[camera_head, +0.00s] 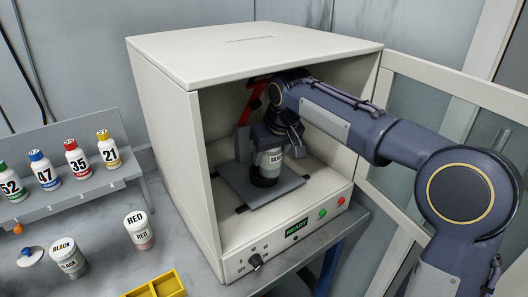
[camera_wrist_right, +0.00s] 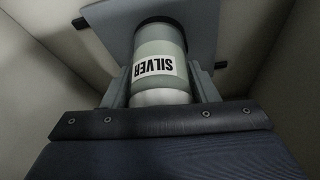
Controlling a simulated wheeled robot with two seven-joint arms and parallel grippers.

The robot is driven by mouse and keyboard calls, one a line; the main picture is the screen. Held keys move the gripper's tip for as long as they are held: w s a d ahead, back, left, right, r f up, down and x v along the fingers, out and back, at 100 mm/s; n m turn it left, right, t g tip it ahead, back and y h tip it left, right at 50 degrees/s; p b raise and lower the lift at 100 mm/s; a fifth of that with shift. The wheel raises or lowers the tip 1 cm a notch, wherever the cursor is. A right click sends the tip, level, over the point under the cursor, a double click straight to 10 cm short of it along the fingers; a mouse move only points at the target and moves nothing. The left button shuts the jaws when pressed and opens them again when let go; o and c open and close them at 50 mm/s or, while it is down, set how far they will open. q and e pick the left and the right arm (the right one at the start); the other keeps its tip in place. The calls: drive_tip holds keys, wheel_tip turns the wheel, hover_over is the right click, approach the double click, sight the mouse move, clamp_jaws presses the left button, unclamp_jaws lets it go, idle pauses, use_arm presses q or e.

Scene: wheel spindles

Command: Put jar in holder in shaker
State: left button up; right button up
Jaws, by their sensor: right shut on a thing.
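The shaker (camera_head: 255,40) is a cream box with its door open at the right. Inside it is a grey holder plate (camera_head: 232,192) with a red part (camera_head: 257,92) above it. My right gripper (camera_head: 277,140) reaches in through the opening and is shut on a jar (camera_head: 269,159) labelled SILVER. The jar is upright, over or in a dark round seat on the plate; I cannot tell whether it is fully seated. In the right wrist view the jar (camera_wrist_right: 160,68) sits between the fingers, with the plate (camera_wrist_right: 203,25) behind it. My left gripper is out of view.
The open door (camera_head: 455,95) stands to the right. The shaker's front panel (camera_head: 290,235) has a READY display, a knob and buttons. Jars labelled BLACK (camera_head: 68,258) and RED (camera_head: 139,230), a yellow tray (camera_head: 158,286) and a rack of numbered bottles (camera_head: 75,190) are at the left.

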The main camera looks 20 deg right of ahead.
sight(264, 157)
drive_tip(key=w, duration=0.3)
drive_tip(key=shift+w+a+p, duration=0.25)
drive_tip(key=shift+a+p, duration=0.05)
drive_tip(key=shift+f, duration=1.75)
drive_tip(key=shift+c, duration=0.5)
drive_tip(key=o, duration=1.2)
drive_tip(key=shift+s, duration=0.1)
drive_tip(key=shift+r, duration=0.1)
